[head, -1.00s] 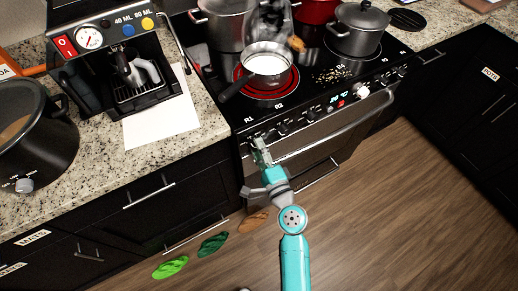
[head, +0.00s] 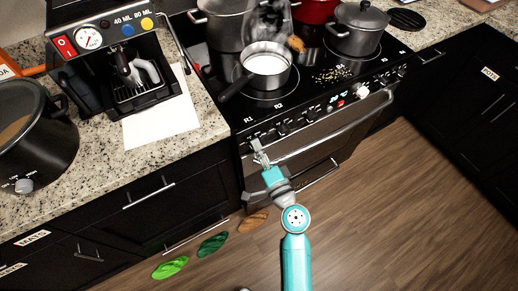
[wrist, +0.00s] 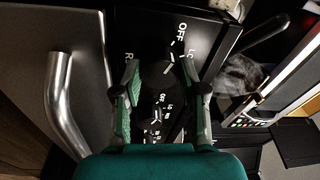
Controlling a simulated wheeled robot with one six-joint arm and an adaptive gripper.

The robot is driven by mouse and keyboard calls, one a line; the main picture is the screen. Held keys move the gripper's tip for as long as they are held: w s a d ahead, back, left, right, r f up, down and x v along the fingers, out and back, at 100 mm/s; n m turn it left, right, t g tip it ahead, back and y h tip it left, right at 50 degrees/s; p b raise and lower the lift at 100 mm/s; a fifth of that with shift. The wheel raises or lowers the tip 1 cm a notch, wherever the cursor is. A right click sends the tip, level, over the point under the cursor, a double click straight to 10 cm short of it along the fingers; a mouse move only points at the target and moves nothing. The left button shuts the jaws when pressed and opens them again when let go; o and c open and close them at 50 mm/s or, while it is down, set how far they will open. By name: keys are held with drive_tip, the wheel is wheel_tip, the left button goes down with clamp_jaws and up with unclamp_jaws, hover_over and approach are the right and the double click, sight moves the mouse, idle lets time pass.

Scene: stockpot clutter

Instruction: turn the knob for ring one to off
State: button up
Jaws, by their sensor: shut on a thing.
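My gripper (head: 259,152) is at the left end of the stove's front control panel. In the wrist view its two fingers (wrist: 160,72) are shut on a dark round knob (wrist: 157,78), one on each side. White OFF and LO marks show on the panel just beyond this knob. Its label is partly hidden, with only an R readable. In the head view the fingers cover most of the knob. The ring (head: 270,101) under the small saucepan (head: 266,79) is dark. The saucepan holds white liquid and steam rises near it.
More knobs (head: 283,129) run along the panel to the right, above the oven handle (head: 335,133). Large pots (head: 352,32) stand on the stove. Crumbs (head: 332,75) lie on its top. Several slippers (head: 212,244) lie on the floor, which is clear at right.

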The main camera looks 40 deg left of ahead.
drive_tip(key=shift+f, duration=0.1)
drive_tip(key=o, duration=1.1)
drive_tip(key=shift+o, duration=0.2)
drive_tip(key=r+v, duration=0.1)
drive_tip(key=v, duration=1.1)
drive_tip(key=shift+f, duration=0.4)
